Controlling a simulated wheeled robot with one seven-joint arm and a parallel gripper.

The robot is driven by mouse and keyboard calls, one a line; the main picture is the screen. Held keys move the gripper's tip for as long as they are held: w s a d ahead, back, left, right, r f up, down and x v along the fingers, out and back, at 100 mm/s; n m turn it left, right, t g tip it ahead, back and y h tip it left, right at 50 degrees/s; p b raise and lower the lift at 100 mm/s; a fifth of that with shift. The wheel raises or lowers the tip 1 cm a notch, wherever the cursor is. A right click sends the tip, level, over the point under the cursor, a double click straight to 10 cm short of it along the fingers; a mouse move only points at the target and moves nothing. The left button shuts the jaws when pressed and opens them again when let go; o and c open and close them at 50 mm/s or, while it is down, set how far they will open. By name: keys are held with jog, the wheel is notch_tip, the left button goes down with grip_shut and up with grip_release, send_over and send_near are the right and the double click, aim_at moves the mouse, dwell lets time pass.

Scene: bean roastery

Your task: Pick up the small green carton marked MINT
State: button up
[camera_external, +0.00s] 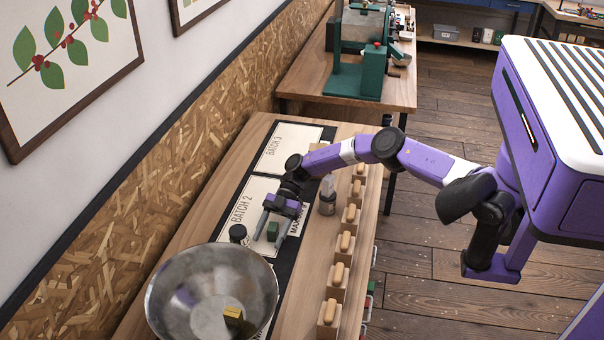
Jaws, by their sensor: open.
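A small dark green carton (273,231) stands on the panel marked BATCH 2 on the wooden counter. Its lettering is too small to read. My gripper (268,242) reaches down over that panel with its two fingers spread. The green carton shows between the fingers in this view; I cannot tell whether either finger touches it. The fingers hold nothing that I can see.
A large metal bowl (176,290) with a yellow box (233,317) in it stands at the near end. A dark jar (238,234) is left of my gripper, and a bottle (327,196) is to its right. Several wooden blocks (335,282) line the counter's right edge.

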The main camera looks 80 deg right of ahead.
grip_shut()
